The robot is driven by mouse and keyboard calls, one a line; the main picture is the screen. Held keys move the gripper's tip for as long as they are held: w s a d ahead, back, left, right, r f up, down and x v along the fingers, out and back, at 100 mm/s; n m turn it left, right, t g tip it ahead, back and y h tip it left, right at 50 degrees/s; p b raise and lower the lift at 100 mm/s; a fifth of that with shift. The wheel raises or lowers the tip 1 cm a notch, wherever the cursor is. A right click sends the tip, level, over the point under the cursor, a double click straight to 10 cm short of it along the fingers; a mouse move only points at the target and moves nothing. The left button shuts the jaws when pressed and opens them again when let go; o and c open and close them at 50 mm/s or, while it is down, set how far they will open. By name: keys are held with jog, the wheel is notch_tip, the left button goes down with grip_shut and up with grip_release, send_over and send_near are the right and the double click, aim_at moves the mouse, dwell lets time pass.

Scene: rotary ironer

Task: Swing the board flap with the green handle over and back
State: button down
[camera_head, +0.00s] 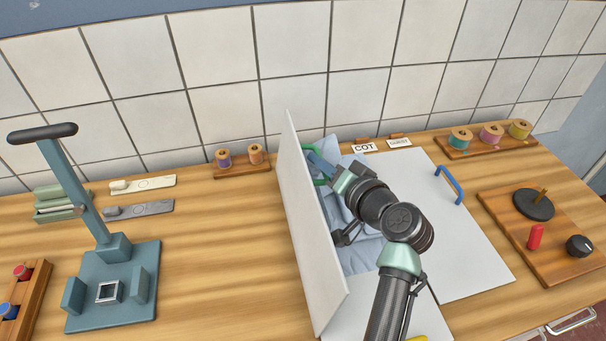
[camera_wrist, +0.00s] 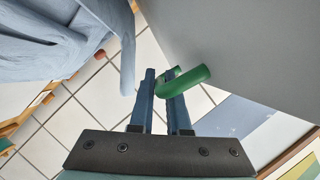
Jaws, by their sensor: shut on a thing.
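The white board flap (camera_head: 304,230) stands nearly upright on the worktop in the head view, with its edge toward the camera. Its green handle (camera_head: 311,152) is on the right face, partly hidden by my gripper. In the wrist view the green handle (camera_wrist: 186,82) crosses between the fingers, and the flap's grey-white face (camera_wrist: 250,45) fills the upper right. My gripper (camera_wrist: 166,80) is shut on the green handle. It also shows in the head view (camera_head: 320,165) at the flap's right side. Light blue cloth (camera_head: 362,254) lies right of the flap, partly hidden by my arm.
A second white flap with a blue handle (camera_head: 449,184) lies flat on the right. A blue-grey lever press (camera_head: 118,285) stands left. Thread spools (camera_head: 491,135) sit on a rack at the back right. The worktop between press and upright flap is clear.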

jog(key=shift+w+d+f+m+y+b, duration=0.15)
jog(key=shift+d+f+m+b, duration=0.1)
jog(key=shift+d+f+b, duration=0.15)
jog(key=shift+w+d+f+m+y+b, duration=0.15)
jog(key=shift+d+f+m+b, duration=0.1)
jog(key=shift+d+b, duration=0.25)
jog(key=c, duration=1.2)
grip_release()
jog(key=shift+d, duration=0.1)
jog(key=shift+o, duration=0.2)
jog(key=b+v, duration=0.1)
jog(key=v, duration=1.2)
jog(key=shift+f, duration=0.1)
